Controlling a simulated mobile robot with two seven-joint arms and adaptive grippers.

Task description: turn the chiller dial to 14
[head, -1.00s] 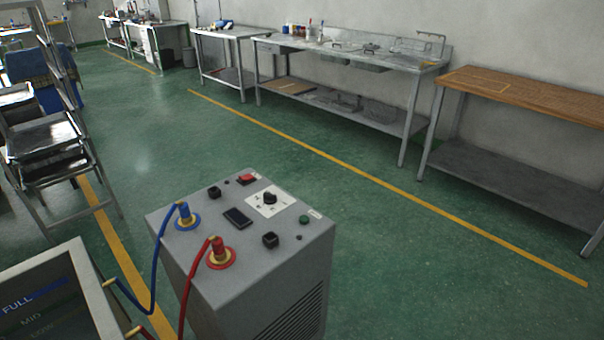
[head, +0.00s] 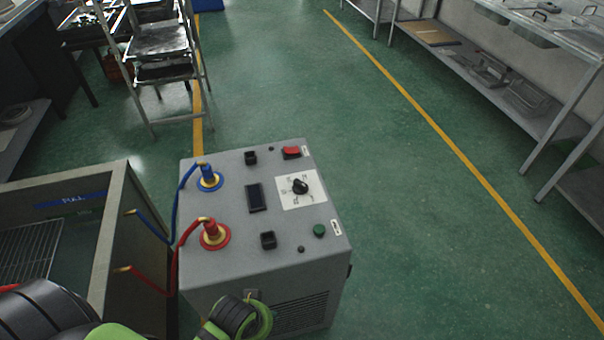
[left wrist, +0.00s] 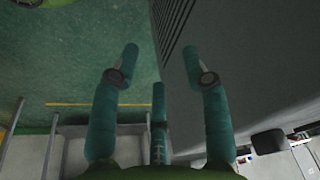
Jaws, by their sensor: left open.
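The chiller dial (head: 300,187) is a black knob on a white scale plate on top of the grey chiller (head: 225,265). It is in plain view in the head view, with nothing touching it. The scale's numbers are too small to read. My left gripper (left wrist: 160,55) is open and empty in the left wrist view, its teal fingers spread beside the chiller's vented side. In the head view my left arm's black and green links come in at the bottom, below the chiller's top; the fingertips do not show there. My right gripper is not in view.
A red switch (head: 291,152), a green button (head: 319,230), a dark display (head: 256,197) and blue (head: 209,178) and red (head: 214,234) hose fittings share the chiller top. An open grey machine (head: 115,215) stands close at left. The floor to the right is clear.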

